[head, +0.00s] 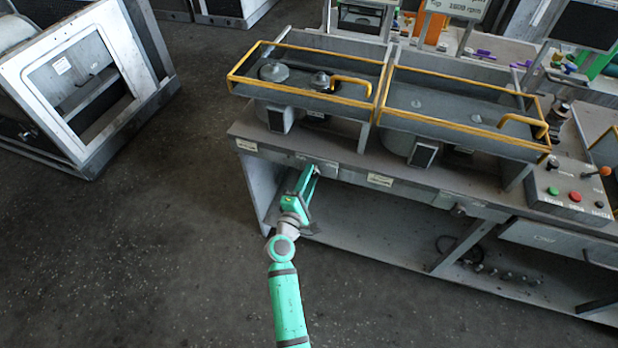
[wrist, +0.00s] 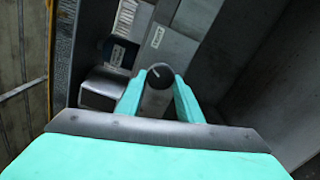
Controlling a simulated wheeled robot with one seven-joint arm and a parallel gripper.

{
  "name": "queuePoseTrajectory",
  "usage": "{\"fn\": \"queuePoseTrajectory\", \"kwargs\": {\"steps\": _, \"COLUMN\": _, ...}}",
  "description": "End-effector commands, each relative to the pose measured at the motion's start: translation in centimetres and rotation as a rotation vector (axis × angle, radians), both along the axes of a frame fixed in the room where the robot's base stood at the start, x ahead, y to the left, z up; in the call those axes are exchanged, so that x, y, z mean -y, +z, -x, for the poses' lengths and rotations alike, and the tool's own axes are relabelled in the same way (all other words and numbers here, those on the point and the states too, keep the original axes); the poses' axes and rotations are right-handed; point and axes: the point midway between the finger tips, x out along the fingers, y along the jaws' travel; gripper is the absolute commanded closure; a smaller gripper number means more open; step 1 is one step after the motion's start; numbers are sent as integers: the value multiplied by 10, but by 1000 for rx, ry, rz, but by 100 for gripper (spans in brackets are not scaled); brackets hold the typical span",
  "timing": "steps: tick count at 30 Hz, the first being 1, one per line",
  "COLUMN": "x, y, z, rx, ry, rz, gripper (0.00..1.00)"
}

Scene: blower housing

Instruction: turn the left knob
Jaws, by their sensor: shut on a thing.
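The left knob (wrist: 157,78) is a dark round knob with a pale mark on its face, seen in the wrist view. My gripper (wrist: 159,88) has one teal finger on each side of it and is shut on it. In the head view my gripper (head: 311,168) reaches the front edge of the grey workbench (head: 340,158), below the left yellow-railed tray. The knob is hidden there by the fingers. How far the knob is turned cannot be told.
Two yellow-railed trays (head: 440,98) stand on the bench. A control box (head: 570,190) with green and red buttons is at the right. Another fitting (head: 460,210) sits further right under the bench edge. A large framed machine (head: 75,85) stands left, with open floor between.

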Motion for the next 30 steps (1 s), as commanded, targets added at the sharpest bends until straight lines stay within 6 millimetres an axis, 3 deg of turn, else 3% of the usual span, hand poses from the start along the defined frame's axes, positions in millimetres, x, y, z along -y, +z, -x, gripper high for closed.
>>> {"fn": "queuePoseTrajectory", "kwargs": {"steps": 16, "x": -1, "y": -2, "z": 1, "rx": -11, "ry": 1, "rz": 25, "gripper": 89}}
{"fn": "queuePoseTrajectory", "kwargs": {"steps": 17, "x": -1, "y": -2, "z": 1, "rx": -11, "ry": 1, "rz": 25, "gripper": 64}}
{"fn": "queuePoseTrajectory", "kwargs": {"steps": 19, "x": -1, "y": -2, "z": 1, "rx": -11, "ry": 1, "rz": 25, "gripper": 48}}
{"fn": "queuePoseTrajectory", "kwargs": {"steps": 30, "x": -2, "y": -1, "z": 4, "rx": -9, "ry": 1, "rz": 24, "gripper": 48}}
